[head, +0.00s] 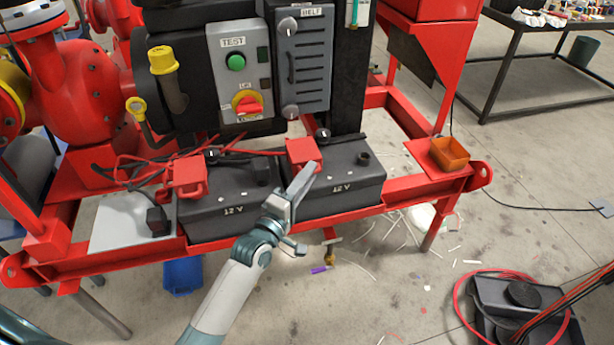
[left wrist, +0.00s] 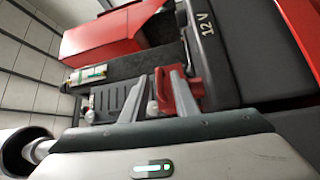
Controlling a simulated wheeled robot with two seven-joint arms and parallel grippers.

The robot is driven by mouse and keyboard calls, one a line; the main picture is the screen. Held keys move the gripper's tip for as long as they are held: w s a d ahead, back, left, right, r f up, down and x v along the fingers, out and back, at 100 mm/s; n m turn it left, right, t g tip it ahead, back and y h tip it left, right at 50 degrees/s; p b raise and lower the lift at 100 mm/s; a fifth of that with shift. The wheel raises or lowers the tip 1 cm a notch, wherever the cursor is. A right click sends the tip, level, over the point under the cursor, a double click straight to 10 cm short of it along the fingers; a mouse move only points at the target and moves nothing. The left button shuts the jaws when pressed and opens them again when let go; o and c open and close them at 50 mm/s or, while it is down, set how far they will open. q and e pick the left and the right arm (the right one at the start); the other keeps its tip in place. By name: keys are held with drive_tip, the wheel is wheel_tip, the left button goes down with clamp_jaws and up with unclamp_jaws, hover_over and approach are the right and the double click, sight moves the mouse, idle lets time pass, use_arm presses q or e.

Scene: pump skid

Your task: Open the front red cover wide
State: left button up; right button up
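Two red covers sit on the black 12 V batteries: one on the left battery (head: 186,175) and one on the right battery (head: 304,153). Both look lowered. I cannot tell for sure which one counts as the front cover. My left gripper (head: 300,212) is in front of the right battery (head: 340,182), with one long finger reaching up toward the right cover. In the left wrist view, the fingers (left wrist: 162,103) stand apart, with a red piece (left wrist: 162,88) showing between and beyond them. Whether they touch it cannot be told. My right gripper is not in view.
Red skid rails (head: 400,196) run around the batteries. A panel with a green button and red switch (head: 240,70) and a grey vented belt cover (head: 305,60) stand behind. Red cables cross near the left cover.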

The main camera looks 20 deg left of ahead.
use_arm(q)
clamp_jaws()
idle(0.5)
idle(0.9)
